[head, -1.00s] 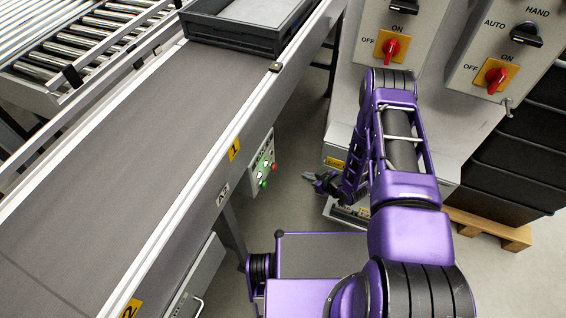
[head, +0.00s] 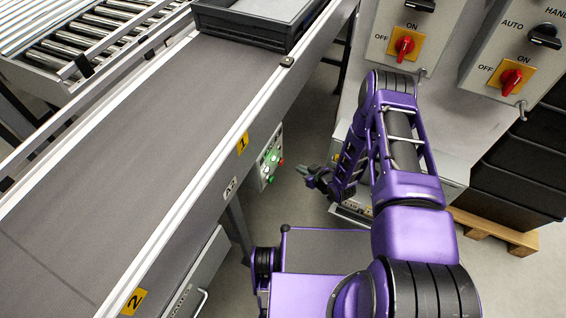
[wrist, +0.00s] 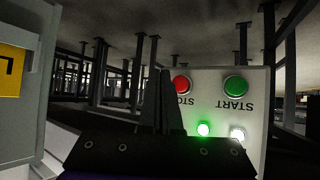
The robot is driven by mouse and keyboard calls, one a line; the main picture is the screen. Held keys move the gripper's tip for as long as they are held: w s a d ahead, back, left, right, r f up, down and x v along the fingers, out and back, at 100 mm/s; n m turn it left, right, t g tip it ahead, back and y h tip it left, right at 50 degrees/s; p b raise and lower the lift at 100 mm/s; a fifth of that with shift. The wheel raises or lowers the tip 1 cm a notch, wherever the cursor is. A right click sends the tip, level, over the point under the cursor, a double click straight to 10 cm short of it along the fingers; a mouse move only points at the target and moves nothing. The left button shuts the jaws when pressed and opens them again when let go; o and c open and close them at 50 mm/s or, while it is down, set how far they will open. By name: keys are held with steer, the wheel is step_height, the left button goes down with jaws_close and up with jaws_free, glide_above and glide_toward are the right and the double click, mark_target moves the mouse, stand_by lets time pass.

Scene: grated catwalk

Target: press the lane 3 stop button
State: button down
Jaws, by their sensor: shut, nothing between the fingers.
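A small pale control box (head: 270,158) hangs on the side of the conveyor and carries a red button and green parts, too small to read in the head view. In the wrist view the box (wrist: 215,112) appears upside down. Its red stop button (wrist: 181,84) is beside a green start button (wrist: 235,86), with lit green and white lamps below. No lane number is readable on the box. My gripper (head: 303,169) is shut and empty, just right of the box and apart from it. In the wrist view its fingers (wrist: 167,95) partly cover the stop label.
The conveyor (head: 150,140) runs along the left, with yellow number plates and a dark tray (head: 245,22) at its far end. Grey cabinets with red switches (head: 404,45) stand behind my arm. Black crates (head: 510,180) on a pallet are at right. Floor shows between conveyor and cabinets.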

steer(key=shift+w+a, duration=0.35)
steer(key=shift+a, duration=0.45)
steer(key=shift+w+a, duration=0.3)
steer(key=shift+a, duration=0.45)
stand_by(0.9)
steer(key=shift+w+a, duration=0.15)
steer(key=shift+a, duration=0.25)
steer(key=shift+w+a, duration=0.3)
steer(key=shift+a, duration=0.45)
stand_by(0.8)
steer(key=shift+d, duration=0.1)
steer(key=shift+s+d, duration=0.25)
steer(key=shift+d, duration=0.3)
steer(key=shift+s+d, duration=0.2)
steer(key=shift+d, duration=0.3)
steer(key=shift+d, duration=0.1)
steer(key=shift+s+d, duration=0.3)
steer(key=shift+d, duration=0.45)
steer(key=shift+s+d, duration=0.35)
steer(key=shift+d, duration=0.4)
steer(key=shift+s+d, duration=0.3)
steer(key=shift+d, duration=0.45)
